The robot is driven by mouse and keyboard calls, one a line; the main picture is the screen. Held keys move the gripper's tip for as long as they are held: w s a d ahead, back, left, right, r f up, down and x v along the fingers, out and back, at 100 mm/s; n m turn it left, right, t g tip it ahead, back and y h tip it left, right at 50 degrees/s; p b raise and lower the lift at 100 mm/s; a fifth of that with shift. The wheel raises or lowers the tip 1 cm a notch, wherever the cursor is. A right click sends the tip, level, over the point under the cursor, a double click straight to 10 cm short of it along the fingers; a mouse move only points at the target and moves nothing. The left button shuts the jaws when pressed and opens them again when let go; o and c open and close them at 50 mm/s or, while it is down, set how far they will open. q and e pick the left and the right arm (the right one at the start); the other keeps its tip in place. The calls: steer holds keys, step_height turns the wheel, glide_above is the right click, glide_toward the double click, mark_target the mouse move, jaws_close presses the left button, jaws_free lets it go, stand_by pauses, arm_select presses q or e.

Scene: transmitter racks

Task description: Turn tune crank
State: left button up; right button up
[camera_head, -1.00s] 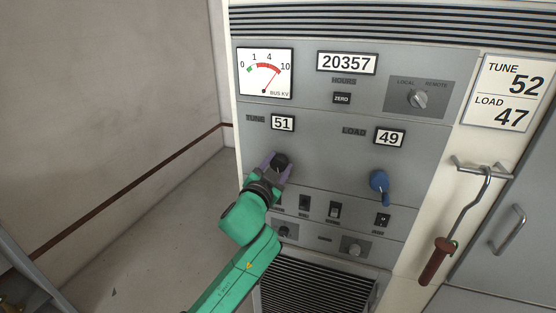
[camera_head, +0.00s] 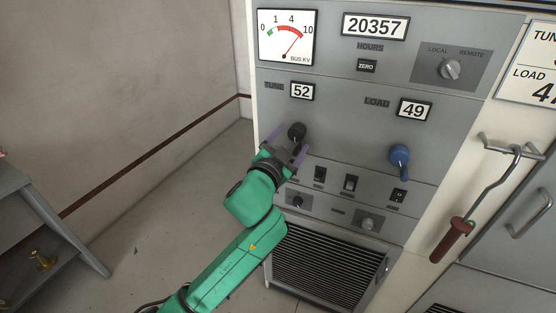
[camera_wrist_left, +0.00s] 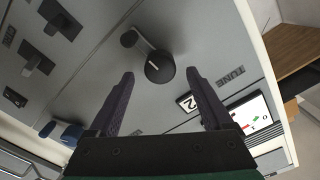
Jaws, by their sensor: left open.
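The tune crank, a black knob with a small handle, shows on the grey panel in the head view (camera_head: 297,131) and in the left wrist view (camera_wrist_left: 159,66). The tune counter (camera_head: 302,91) above it reads 52. My left gripper (camera_head: 291,143) is open in front of the crank; in the left wrist view its two purple fingers (camera_wrist_left: 163,85) are spread, with the crank beyond their tips and nothing between them. The blue load crank (camera_head: 399,156) is to the right, under the load counter (camera_head: 414,109), which reads 49. My right gripper is not in view.
A placard (camera_head: 540,65) at the right edge is partly cut off. A hooked rod with a red handle (camera_head: 453,240) hangs on the right of the rack. Switches (camera_head: 351,184) and small knobs (camera_head: 368,223) sit below the cranks. A grey shelf (camera_head: 40,230) stands at the left.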

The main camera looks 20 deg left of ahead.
arm_select(q)
steer(key=s+b, duration=0.2)
steer(key=s, duration=0.8)
steer(key=shift+s+a, duration=0.35)
steer(key=shift+s, duration=0.05)
steer(key=w+a+f+g+y, duration=0.1)
steer(key=w+f+g, duration=0.15)
steer(key=f, duration=0.85)
steer(key=w+a+f+g, duration=0.2)
steer(key=w+f, duration=0.1)
steer(key=f, duration=0.8)
steer(key=s+a+f+n+g, duration=0.15)
steer(key=s+f, duration=0.25)
steer(key=f, duration=0.7)
steer(key=s+a+f+g, duration=0.2)
steer(key=s+f+g, duration=0.1)
steer(key=f, duration=0.9)
steer(key=s+a+f+n+g, duration=0.2)
steer(key=s+f+g, duration=0.3)
steer(key=s+f, duration=1.2)
steer(key=s+f+n+g, duration=0.1)
steer(key=s+f, duration=0.2)
steer(key=s, duration=0.6)
steer(key=s+f+g, duration=0.2)
steer(key=s+f, duration=0.1)
steer(key=s, duration=0.5)
steer(key=shift+s+a+f+n, duration=0.15)
steer(key=shift+s+a+n, duration=0.1)
steer(key=shift+s+n, duration=0.15)
